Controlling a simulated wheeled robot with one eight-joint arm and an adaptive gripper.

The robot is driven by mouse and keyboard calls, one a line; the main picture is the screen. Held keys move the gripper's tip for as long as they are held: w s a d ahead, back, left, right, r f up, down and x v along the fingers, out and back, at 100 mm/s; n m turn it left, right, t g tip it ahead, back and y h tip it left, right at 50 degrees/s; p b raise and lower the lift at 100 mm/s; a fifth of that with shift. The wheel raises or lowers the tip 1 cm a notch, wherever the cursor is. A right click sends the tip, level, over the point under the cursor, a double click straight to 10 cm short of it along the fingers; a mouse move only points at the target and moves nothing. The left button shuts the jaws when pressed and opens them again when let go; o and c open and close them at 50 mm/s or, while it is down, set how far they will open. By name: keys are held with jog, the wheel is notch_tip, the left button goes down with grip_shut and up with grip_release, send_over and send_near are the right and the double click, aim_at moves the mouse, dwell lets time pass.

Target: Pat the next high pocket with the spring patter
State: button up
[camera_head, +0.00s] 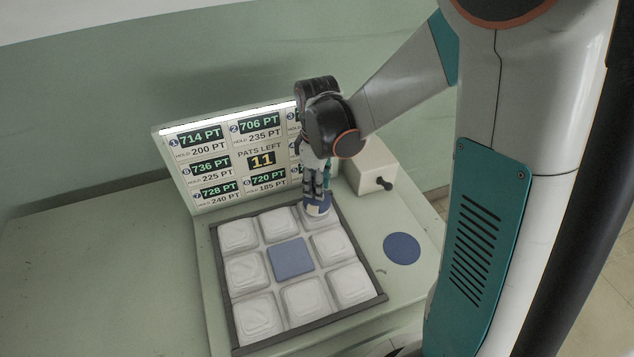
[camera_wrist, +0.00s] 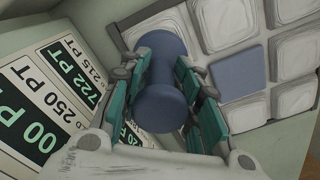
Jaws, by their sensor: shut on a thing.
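My gripper (camera_head: 318,187) points down and is shut on the blue spring patter (camera_head: 317,207). In the wrist view the patter (camera_wrist: 161,106) is a spool shape between the teal fingers (camera_wrist: 168,92). Its far end is over the back right pocket of the quilted pad, largely hiding that pocket; I cannot tell whether it presses. Other white puffy pockets (camera_head: 331,247) surround a flat blue centre square (camera_head: 291,259). The display board (camera_head: 225,165) reads "PATS LEFT 11", with pocket values such as 714, 706, 736, 720 and 728 PT. My arm hides its right column.
A dark frame (camera_head: 225,300) borders the pad. A cream box with a black knob (camera_head: 383,184) stands behind at right. A blue disc (camera_head: 402,248) lies flat on the table right of the pad. The green surface (camera_head: 100,270) at left is clear.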

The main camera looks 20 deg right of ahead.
jog(key=shift+f+b, duration=0.65)
jog(key=shift+f, duration=0.1)
dwell(1.1)
jog(key=shift+r, duration=0.15)
jog(key=shift+r+p, duration=1.3)
jog(key=shift+r, duration=0.4)
